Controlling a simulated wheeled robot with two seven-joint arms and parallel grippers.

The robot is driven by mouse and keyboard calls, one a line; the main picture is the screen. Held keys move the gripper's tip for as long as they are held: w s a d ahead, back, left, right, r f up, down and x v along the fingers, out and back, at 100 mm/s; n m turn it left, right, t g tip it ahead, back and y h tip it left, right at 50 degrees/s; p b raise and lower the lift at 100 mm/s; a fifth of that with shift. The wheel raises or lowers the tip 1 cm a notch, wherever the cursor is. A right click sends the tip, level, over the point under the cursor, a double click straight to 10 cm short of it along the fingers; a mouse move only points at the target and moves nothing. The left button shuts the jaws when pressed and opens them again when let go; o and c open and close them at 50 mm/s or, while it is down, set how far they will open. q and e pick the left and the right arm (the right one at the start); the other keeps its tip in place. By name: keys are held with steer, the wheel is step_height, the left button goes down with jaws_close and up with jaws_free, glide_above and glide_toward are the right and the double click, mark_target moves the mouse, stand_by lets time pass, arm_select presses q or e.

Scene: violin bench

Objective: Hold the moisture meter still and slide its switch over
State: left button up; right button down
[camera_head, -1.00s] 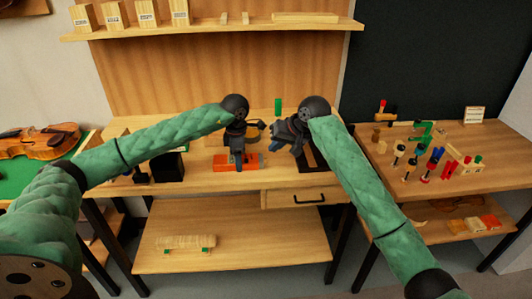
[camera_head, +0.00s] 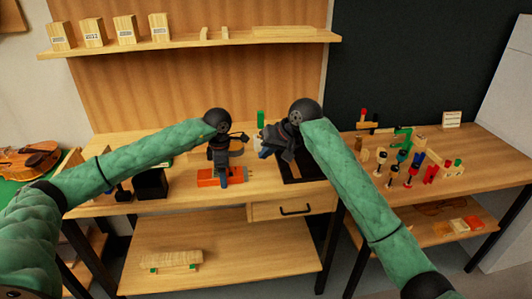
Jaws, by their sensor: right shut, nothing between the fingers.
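The orange moisture meter (camera_head: 207,182) lies on the middle bench, partly covered by my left gripper. My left gripper (camera_head: 223,181) points down at the meter and its fingertips overlap it; whether they are shut on it is too small to tell. My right gripper (camera_head: 263,151) is shut and empty, to the right of the meter and apart from it, tilted toward the left. The meter's switch cannot be made out.
A black box (camera_head: 151,184) stands left of the meter. A dark tray (camera_head: 302,169) lies to the right, behind my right arm. A green block (camera_head: 261,118) stands at the back. The right-hand bench (camera_head: 470,160) holds several coloured small parts.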

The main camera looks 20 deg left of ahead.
arm_select(q)
step_height(320, 180, up, 12)
stand_by(0.6)
